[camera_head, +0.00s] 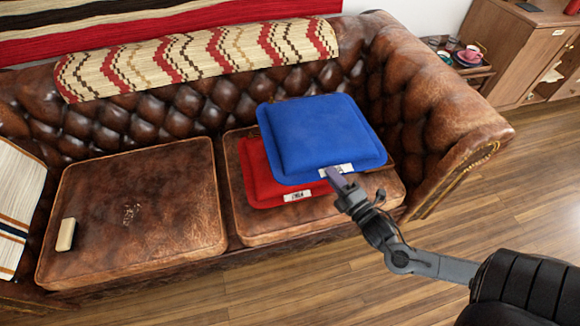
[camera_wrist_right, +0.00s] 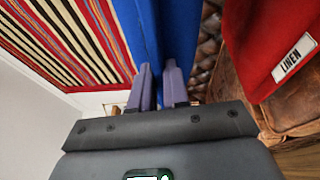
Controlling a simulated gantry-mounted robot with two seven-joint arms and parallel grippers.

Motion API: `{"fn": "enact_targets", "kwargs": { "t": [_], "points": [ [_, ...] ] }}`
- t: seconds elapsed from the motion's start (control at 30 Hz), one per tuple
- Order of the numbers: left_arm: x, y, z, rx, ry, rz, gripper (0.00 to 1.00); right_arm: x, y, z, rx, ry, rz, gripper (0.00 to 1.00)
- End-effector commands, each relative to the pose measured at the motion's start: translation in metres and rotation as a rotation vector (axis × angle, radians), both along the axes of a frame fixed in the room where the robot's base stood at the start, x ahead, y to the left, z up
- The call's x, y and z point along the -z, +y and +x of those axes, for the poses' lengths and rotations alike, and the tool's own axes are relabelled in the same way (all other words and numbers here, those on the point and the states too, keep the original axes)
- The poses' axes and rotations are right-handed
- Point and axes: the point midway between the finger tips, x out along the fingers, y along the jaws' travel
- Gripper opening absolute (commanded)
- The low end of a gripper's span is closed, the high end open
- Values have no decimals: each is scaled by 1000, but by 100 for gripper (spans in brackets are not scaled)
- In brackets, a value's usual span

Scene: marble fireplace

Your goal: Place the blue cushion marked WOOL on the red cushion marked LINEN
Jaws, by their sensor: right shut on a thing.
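The blue cushion (camera_head: 318,135) is in my right gripper (camera_head: 336,178), which is shut on its front edge by the white label. It covers much of the red cushion (camera_head: 262,185) in the head view; whether they touch is unclear there. The red cushion lies on the right seat of the sofa, its LINEN label (camera_head: 297,196) showing at the front. In the right wrist view the blue cushion (camera_wrist_right: 140,30) is between the purple fingers (camera_wrist_right: 158,85), and the red cushion (camera_wrist_right: 265,45) is apart from it to the right. My left gripper is not in view.
A patterned throw (camera_head: 200,60) lies over the backrest. The right armrest (camera_head: 440,110) rises beside the cushions. A wooden cabinet (camera_head: 525,50) stands at the back right.

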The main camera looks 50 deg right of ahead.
Motion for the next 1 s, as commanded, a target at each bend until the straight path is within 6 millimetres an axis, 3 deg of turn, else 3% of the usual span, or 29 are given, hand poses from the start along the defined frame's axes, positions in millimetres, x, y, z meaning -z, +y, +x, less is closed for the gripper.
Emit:
{"fn": "enact_targets", "kwargs": {
  "t": [0.17,0.6,1.0],
  "points": [
    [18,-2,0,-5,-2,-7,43,19,8,18,0,-14,-4,0],
    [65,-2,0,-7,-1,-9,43,66,37,90,1,-12,-5,0],
    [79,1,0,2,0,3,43,83,43,103,1,-8,-6,0]
  ]
}}
